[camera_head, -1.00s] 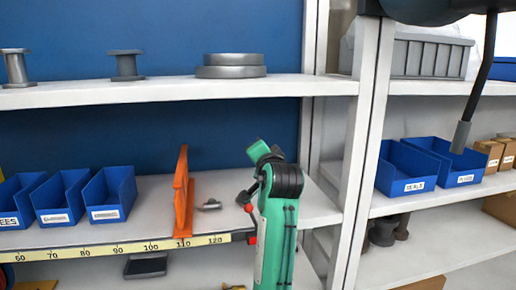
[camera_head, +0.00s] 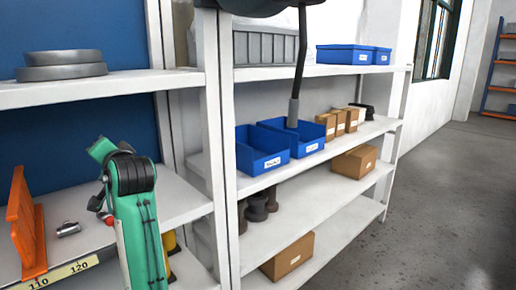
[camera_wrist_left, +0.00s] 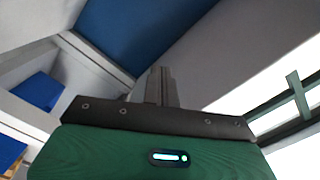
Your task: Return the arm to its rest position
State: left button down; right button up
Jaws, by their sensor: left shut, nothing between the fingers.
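My left gripper (camera_wrist_left: 160,86) shows in the left wrist view. Its grey fingers are closed together with nothing between them, past a dark bar and a green housing. They point toward a blue wall panel and pale wall, touching nothing that I can see. In the head view a green arm link with a black joint (camera_head: 135,173) rises in front of the left shelf. I take it as part of my left arm; its fingertips cannot be made out there. My right gripper is in neither view.
An orange divider (camera_head: 27,228) and a small metal part (camera_head: 68,229) are on the left shelf. Blue bins (camera_head: 262,152) and cardboard boxes (camera_head: 287,257) fill the right shelves. A dark rod (camera_head: 300,50) hangs before the bins. Grey floor (camera_head: 440,200) at right is clear.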

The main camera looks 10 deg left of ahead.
pick_arm(q)
jog(key=s+d+f+m+h, duration=0.1)
jog(key=s+d+f+h, duration=0.2)
jog(key=f, duration=0.8)
jog(key=s+d+f+g+h, duration=0.15)
jog(key=s+d+f, duration=0.25)
jog(key=f, duration=0.7)
jog(key=s+d+f+m+h, duration=0.1)
jog(key=s+d+f+h, duration=0.2)
jog(key=f, duration=0.8)
jog(key=s+d+f+g+h, duration=0.2)
jog(key=s+d+f, duration=0.25)
jog(key=s, duration=0.45)
jog(key=s+d+f+g+h, duration=0.2)
jog(key=s+d+f, duration=0.1)
jog(key=s+f, duration=0.4)
jog(key=s+d+f+g+h, duration=0.2)
jog(key=s+d+f, duration=0.2)
jog(key=s, duration=0.6)
notch_tip(320, 180, down, 32)
jog(key=g, duration=0.1)
jog(key=s+a+f+g, duration=0.1)
jog(key=s+a+f, duration=0.2)
jog(key=s+f, duration=1.6)
jog(key=shift+s, duration=0.15)
jog(key=shift+a+g, duration=0.1)
jog(key=shift+g, duration=0.15)
